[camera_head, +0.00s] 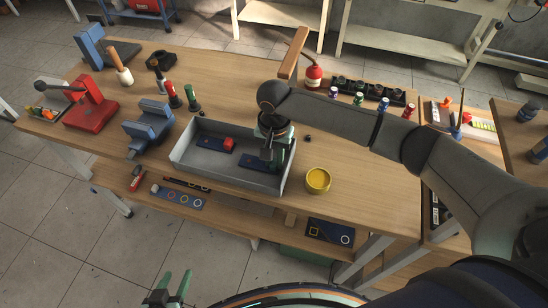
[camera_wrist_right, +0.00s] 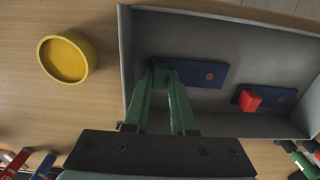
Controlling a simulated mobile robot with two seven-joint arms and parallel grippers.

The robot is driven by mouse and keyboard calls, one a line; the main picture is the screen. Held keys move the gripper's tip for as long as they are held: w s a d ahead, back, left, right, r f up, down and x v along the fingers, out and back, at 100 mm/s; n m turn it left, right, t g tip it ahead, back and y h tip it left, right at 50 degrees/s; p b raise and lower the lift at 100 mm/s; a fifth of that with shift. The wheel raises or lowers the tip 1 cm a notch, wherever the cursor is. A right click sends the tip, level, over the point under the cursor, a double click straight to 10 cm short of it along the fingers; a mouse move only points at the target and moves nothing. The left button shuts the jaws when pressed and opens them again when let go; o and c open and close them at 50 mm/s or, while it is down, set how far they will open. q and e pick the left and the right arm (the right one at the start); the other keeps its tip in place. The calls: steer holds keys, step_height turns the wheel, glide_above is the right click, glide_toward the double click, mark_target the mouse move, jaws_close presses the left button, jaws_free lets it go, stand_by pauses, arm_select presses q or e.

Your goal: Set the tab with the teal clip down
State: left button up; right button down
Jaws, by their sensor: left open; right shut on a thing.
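The grey tray (camera_head: 231,180) stands on the workbench. My right gripper (camera_head: 268,158) reaches down into its right part and is shut on the teal clip (camera_wrist_right: 160,73) at one end of a dark blue tab (camera_wrist_right: 202,74) with an orange dot. The tab is at or just above the tray floor; I cannot tell if it touches. In the head view the gripper mostly hides the clip. A second blue tab (camera_head: 214,143) with a red clip (camera_head: 229,144) lies in the tray beside it. My left gripper (camera_head: 167,290) is open and empty at the bottom, away from the bench.
A yellow round dish (camera_head: 318,180) stands just right of the tray. A blue vice (camera_head: 148,128), a red press (camera_head: 90,105) and small bottles (camera_head: 174,95) stand to the left. A black rack (camera_head: 366,92) is behind. Bench around the dish is clear.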

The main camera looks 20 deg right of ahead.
steer(key=shift+f, duration=0.1)
steer(key=c, duration=1)
jaws_free()
step_height(320, 180, up, 12)
steer(key=shift+r, duration=0.15)
